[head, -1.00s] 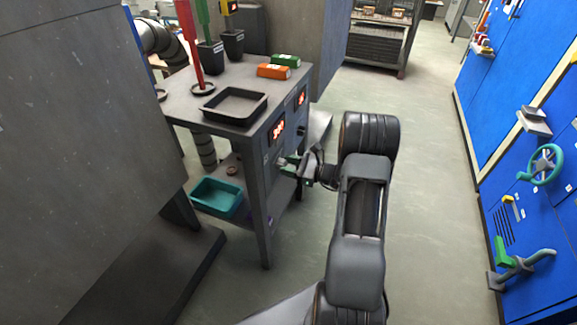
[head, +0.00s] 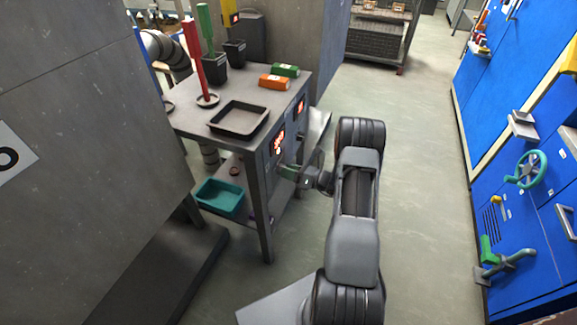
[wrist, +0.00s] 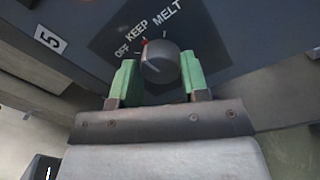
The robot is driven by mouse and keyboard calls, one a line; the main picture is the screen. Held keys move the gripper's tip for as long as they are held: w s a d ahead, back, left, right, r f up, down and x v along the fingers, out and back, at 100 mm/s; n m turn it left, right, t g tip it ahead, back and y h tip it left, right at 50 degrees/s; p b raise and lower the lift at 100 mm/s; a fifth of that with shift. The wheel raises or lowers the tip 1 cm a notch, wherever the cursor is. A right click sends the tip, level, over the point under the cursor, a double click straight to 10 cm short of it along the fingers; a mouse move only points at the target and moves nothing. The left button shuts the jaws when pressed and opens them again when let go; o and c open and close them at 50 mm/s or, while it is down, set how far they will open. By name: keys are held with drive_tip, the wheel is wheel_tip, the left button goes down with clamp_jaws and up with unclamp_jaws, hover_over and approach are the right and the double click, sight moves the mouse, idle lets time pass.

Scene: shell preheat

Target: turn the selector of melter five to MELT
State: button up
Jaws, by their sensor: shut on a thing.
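The dark round selector knob (wrist: 158,66) shows in the wrist view on the control panel, under the words OFF, KEEP and MELT. A small red mark at its upper left edge lies near KEEP. A plate with the number 5 (wrist: 49,40) is left of the selector. My gripper (wrist: 159,80) has its two green fingers on either side of the knob and is shut on it. In the head view my gripper (head: 289,172) is against the front of the grey bench (head: 262,200), below a lit red display (head: 278,143). The knob is hidden there.
A black tray (head: 238,119) and orange (head: 273,82) and green (head: 286,70) boxes are on the bench top. A teal bin (head: 220,197) is on the lower shelf. Blue cabinets (head: 510,120) with valves stand at right. The floor (head: 410,150) between is clear.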

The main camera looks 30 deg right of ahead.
drive_tip(key=shift+f+m+t+p, duration=0.15)
drive_tip(key=shift+m+t+p, duration=0.25)
drive_tip(key=shift+m+p, duration=3.45)
drive_tip(key=m+b, duration=0.2)
drive_tip(key=m, duration=0.1)
drive_tip(key=shift+b, duration=0.3)
drive_tip(key=o, duration=0.9)
drive_tip(key=shift+d, duration=0.1)
drive_tip(key=v, duration=1.3)
drive_tip(key=shift+s+d+p, duration=0.1)
drive_tip(key=shift+s+p, duration=0.25)
drive_tip(key=shift+s, duration=0.05)
